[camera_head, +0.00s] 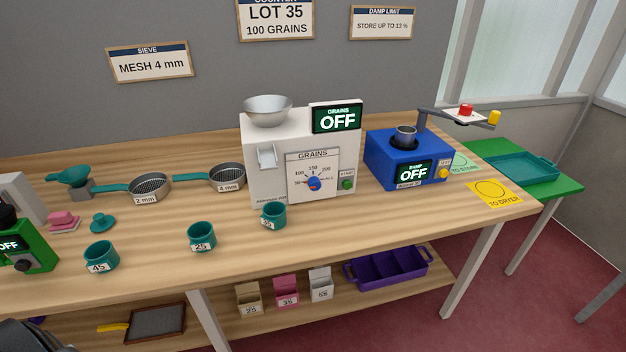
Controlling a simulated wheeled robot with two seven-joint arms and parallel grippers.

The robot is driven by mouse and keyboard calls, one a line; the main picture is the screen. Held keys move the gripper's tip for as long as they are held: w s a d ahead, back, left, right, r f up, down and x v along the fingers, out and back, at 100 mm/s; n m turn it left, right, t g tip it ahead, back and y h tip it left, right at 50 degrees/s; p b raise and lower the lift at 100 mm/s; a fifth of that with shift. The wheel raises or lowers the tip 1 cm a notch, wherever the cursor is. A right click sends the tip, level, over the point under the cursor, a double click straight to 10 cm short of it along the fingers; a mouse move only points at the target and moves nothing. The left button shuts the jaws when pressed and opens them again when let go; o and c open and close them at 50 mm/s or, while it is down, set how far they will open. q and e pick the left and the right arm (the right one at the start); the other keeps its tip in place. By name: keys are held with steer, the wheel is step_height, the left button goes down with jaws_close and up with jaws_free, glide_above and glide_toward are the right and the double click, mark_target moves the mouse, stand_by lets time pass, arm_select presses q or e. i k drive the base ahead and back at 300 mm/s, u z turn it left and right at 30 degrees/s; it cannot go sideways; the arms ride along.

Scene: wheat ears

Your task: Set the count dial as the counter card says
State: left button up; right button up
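The counter card (275,18) on the back wall reads "LOT 35, 100 GRAINS"; its top is cut off by the frame. The white grain counter (257,160) stands on the bench with a metal bowl on top. The count dial (313,183) is a blue knob on the front panel, under a scale marked with 100, 150 and 200 and smaller marks at the sides. Its pointer is too small to read surely. A green button (347,184) sits right of the dial.
A teal cup marked 35 (273,215) stands close before the counter, with cups 25 (201,237) and 45 (101,256) to the left. Sieves (228,176) lie left of the counter. The blue damp meter (385,170) stands to its right.

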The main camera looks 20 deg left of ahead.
mark_target(314, 183)
steer(key=z, duration=2.1)
steer(key=i, duration=1.4)
steer(key=u, duration=2.7)
